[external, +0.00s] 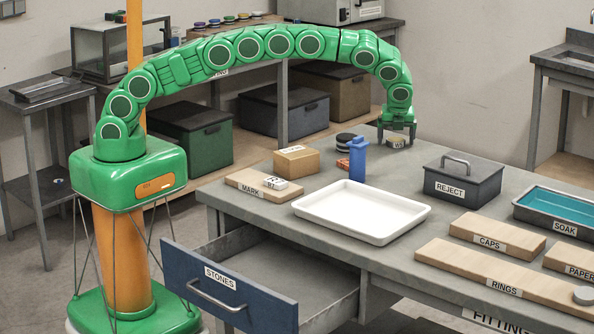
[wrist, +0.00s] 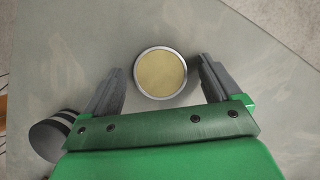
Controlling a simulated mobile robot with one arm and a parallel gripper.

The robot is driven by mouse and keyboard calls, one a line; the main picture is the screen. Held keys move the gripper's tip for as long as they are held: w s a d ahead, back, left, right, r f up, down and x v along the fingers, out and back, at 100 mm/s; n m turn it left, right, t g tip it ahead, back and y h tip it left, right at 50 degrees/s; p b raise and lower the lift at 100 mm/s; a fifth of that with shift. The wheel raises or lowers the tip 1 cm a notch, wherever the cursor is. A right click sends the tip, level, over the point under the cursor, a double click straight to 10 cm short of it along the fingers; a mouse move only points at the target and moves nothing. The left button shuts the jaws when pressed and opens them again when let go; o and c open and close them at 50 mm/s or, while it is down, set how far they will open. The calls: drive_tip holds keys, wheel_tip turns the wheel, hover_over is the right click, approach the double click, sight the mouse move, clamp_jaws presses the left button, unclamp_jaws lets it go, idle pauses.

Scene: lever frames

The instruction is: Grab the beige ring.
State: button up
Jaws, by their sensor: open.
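My gripper (external: 397,132) hangs low over the far part of the grey workbench, pointing down. In the wrist view my gripper (wrist: 160,88) is open, one dark finger on each side of a round piece with a beige face and a grey rim (wrist: 160,74). The piece lies slightly beyond the fingertips, with gaps on both sides. No hole shows in it, so I cannot tell whether it is the beige ring. In the external view a small pale labelled piece (external: 397,143) is partly hidden beneath the gripper. No other beige ring is clear to me.
Dark stacked discs (wrist: 52,137) lie left of the gripper. A blue bottle (external: 358,160), a white tray (external: 410,228) and a grey REJECT box (external: 463,183) stand nearer. The RINGS board (external: 480,272) lies front right. The STONES drawer (external: 228,286) is open.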

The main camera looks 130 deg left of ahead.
sight(391, 139)
drive_tip(key=c, duration=1.3)
drive_tip(key=shift+o, duration=0.2)
drive_tip(key=shift+r, duration=0.1)
drive_tip(key=shift+r, duration=1.65)
drive_tip(key=s+d+r, duration=0.9)
drive_tip(key=d, duration=0.1)
drive_tip(key=shift+s+r, duration=0.3)
drive_tip(key=shift+s, duration=0.1)
